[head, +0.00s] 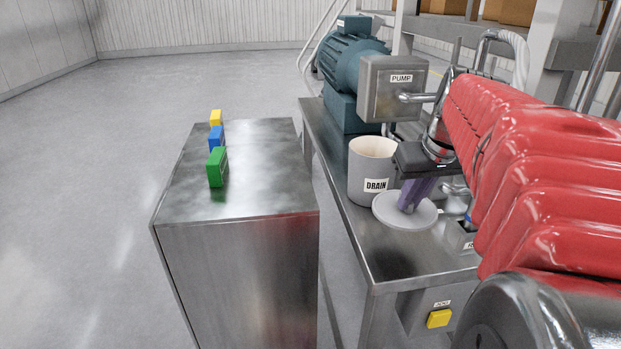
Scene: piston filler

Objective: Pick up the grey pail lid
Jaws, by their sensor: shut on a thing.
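The grey pail lid (386,211) is a round, light grey disc at the bench, in front of the pail marked DRAIN (361,173). My gripper (408,205) is above the lid with its purple fingers pointing down, and it is shut on the lid near its middle. The fingers hide part of the lid's top. I cannot tell whether the lid rests on the bench or is slightly above it. The pail is upright and its top is open.
The steel bench (385,255) carries a blue-green motor (352,65) and a grey PUMP box (392,88). A yellow button (439,318) is on the bench front.

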